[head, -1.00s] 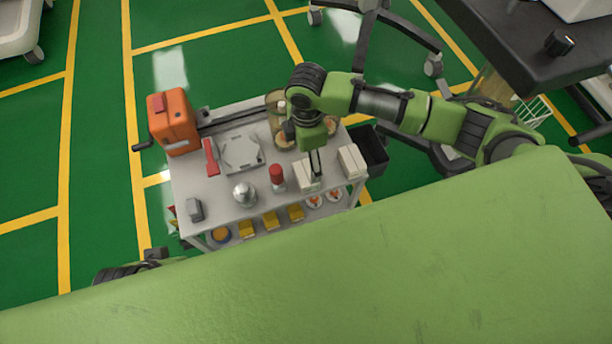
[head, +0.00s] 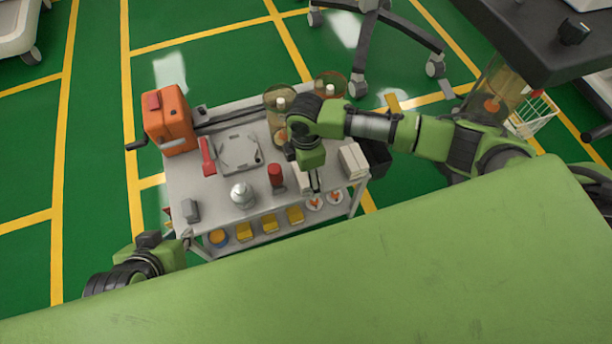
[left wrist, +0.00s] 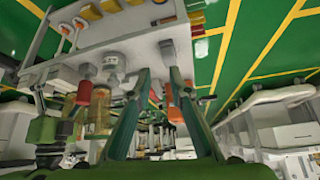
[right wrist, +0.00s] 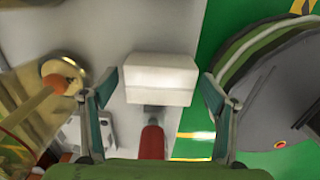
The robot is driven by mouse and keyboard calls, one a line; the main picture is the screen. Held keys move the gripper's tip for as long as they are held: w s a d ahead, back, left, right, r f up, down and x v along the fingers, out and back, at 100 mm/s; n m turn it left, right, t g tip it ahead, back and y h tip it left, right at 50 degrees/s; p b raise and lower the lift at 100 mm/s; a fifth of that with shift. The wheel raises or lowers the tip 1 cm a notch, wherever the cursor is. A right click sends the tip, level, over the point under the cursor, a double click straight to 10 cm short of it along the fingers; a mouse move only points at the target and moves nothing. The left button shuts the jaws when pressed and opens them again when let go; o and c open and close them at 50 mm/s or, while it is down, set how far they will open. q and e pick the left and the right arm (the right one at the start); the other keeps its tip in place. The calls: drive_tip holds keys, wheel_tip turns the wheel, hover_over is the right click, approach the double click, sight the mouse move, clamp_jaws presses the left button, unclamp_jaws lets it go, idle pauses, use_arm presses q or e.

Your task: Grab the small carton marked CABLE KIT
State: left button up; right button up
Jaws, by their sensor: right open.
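Two white cartons stand at the right end of the grey cart top; no lettering can be read on either. The nearer carton (head: 301,178) is partly hidden by my right gripper (head: 315,188), which points down over it. The other carton (head: 353,161) stands to its right. In the right wrist view, my right gripper (right wrist: 158,80) is open, and a plain white carton (right wrist: 160,82) lies between and beyond its fingertips, not visibly gripped. My left gripper (left wrist: 158,70) is partly open and empty, low beside the cart's front left corner.
A wheeled stand (head: 370,45) is behind.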

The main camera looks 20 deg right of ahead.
drive_tip(key=c, duration=1.2)
drive_tip(key=shift+c, duration=0.2)
drive_tip(key=shift+r, duration=0.1)
